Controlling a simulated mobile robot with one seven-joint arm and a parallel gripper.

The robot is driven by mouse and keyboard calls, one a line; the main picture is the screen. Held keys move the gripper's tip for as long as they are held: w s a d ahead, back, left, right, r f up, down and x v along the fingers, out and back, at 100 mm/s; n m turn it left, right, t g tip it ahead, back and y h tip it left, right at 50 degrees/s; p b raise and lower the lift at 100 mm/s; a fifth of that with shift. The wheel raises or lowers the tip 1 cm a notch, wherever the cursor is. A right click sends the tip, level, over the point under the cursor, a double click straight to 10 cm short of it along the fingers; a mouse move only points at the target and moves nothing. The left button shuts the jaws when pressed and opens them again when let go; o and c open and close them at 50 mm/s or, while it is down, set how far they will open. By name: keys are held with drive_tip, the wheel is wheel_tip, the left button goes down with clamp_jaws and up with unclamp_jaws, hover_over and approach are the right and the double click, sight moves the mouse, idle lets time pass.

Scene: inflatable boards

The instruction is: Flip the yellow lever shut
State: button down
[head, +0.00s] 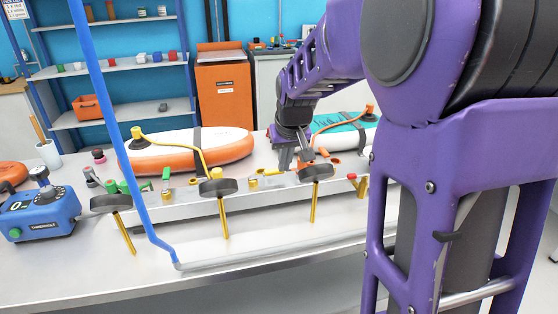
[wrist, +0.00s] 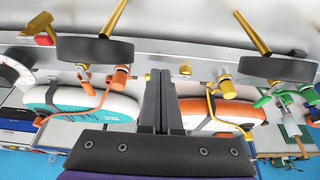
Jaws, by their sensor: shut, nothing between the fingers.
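A yellow valve fitting (wrist: 226,88) joins the yellow hose in the wrist view, to the right of my fingers. It also shows in the head view (head: 216,173), behind a dark round disc that partly hides it. I cannot make out the exact angle of its lever. My gripper (wrist: 160,76) is shut and empty, its fingers pointing between the yellow fitting and an orange fitting (wrist: 121,78). In the head view my gripper (head: 304,156) is over the bench, right of the yellow fitting, close to the orange parts.
An orange and white board (head: 230,150) and a teal and white board (head: 345,124) lie behind the fittings. Dark discs on brass stems (head: 316,173) stand along the front rail. A green lever (wrist: 264,100) is beside the yellow fitting. A blue device (head: 40,214) stands at left.

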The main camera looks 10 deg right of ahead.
sight(267, 173)
drive_tip(key=shift+w+f+b, duration=0.45)
drive_tip(key=shift+w+f, duration=3)
drive_tip(key=shift+f, duration=0.15)
drive_tip(key=shift+w+d, duration=0.1)
drive_tip(key=shift+d, duration=0.05)
